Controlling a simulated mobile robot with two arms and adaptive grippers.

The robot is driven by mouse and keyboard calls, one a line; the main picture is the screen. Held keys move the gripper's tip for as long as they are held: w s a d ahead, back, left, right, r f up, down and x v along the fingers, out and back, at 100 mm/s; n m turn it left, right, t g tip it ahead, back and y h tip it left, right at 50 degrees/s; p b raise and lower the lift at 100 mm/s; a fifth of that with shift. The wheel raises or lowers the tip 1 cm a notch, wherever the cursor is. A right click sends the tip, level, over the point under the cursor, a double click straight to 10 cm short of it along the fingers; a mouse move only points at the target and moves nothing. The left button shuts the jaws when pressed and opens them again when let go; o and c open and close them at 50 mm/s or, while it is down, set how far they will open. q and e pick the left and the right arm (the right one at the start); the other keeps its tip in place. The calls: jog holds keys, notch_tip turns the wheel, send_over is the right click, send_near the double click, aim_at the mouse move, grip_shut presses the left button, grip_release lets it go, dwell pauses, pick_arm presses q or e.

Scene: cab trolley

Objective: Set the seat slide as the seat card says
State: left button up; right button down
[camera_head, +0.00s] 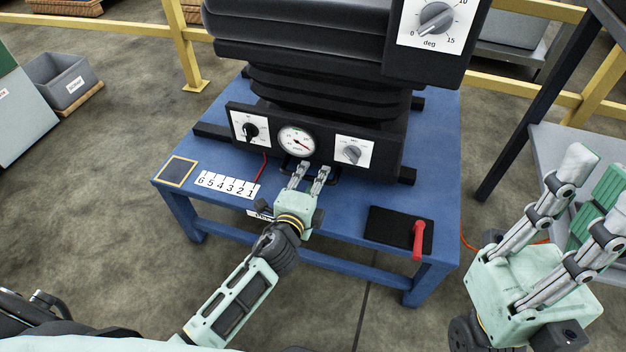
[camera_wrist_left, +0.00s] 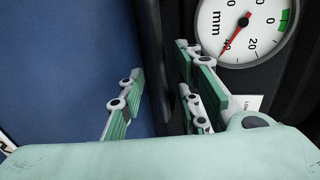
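The black seat (camera_head: 330,90) stands on a blue stand (camera_head: 225,175). A number strip (camera_head: 228,184), reading 6 5 4 3 2 1 from left to right, lies on the stand. A thin red pointer (camera_head: 264,166) is just above its right end. A dark bar (camera_head: 328,171) shows at the seat's front. My left gripper (camera_head: 310,176) is at this bar with its fingers apart. In the left wrist view a dark bar (camera_wrist_left: 152,45) runs between the open fingers; contact is unclear. My right gripper (camera_head: 592,190) is open and empty at the right. I cannot make out a seat card.
A round gauge (camera_head: 296,141) sits between a left knob (camera_head: 250,131) and a right knob (camera_head: 352,153). A degree dial (camera_head: 436,18) is higher up. A red lever (camera_head: 418,240) stands at the stand's right. Yellow rails (camera_head: 184,50) and a grey table (camera_head: 560,150) are around it.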

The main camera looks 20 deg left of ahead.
pick_arm(q)
jog(key=shift+w, duration=0.25)
jog(key=shift+c, duration=0.3)
grip_shut()
jog(key=shift+a, duration=0.15)
